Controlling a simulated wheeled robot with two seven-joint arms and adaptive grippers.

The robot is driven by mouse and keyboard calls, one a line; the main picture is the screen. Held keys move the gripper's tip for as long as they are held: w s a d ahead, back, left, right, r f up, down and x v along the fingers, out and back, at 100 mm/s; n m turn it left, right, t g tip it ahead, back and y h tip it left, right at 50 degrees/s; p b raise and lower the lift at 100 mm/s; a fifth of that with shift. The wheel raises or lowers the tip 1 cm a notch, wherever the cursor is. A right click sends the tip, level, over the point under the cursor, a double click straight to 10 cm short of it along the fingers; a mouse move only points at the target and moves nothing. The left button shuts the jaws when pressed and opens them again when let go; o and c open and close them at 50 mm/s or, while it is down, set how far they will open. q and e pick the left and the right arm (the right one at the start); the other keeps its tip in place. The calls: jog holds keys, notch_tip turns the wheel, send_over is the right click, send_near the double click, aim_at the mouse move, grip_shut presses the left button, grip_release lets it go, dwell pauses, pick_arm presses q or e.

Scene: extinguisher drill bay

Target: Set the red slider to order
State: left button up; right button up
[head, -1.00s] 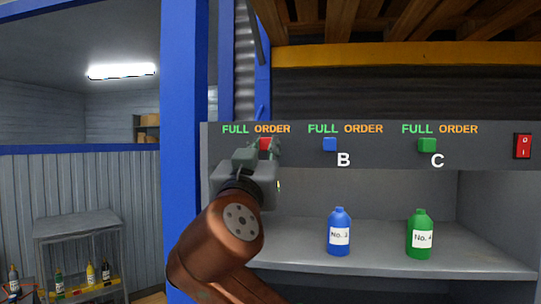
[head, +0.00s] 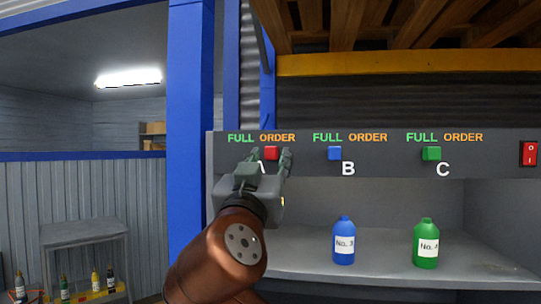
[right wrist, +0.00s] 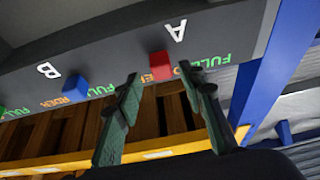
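The red slider (head: 271,153) sits on the grey panel (head: 390,165) below the orange ORDER label (head: 277,138), to the right of the green FULL label (head: 241,138) in the head view. My right gripper (head: 271,157) is in front of it, fingers apart. In the right wrist view, turned upside down, the red slider (right wrist: 161,65) shows between and beyond the spread fingertips (right wrist: 160,78); I see no contact. The letter A is partly hidden by the gripper in the head view. My left gripper is not in view.
A blue slider (head: 335,153) and a green slider (head: 432,153) sit nearer their FULL labels. A red switch (head: 529,153) is at the far right. A blue bottle (head: 344,243) and a green bottle (head: 426,245) stand on the shelf below. A blue post (head: 190,130) stands left.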

jog(key=v, duration=1)
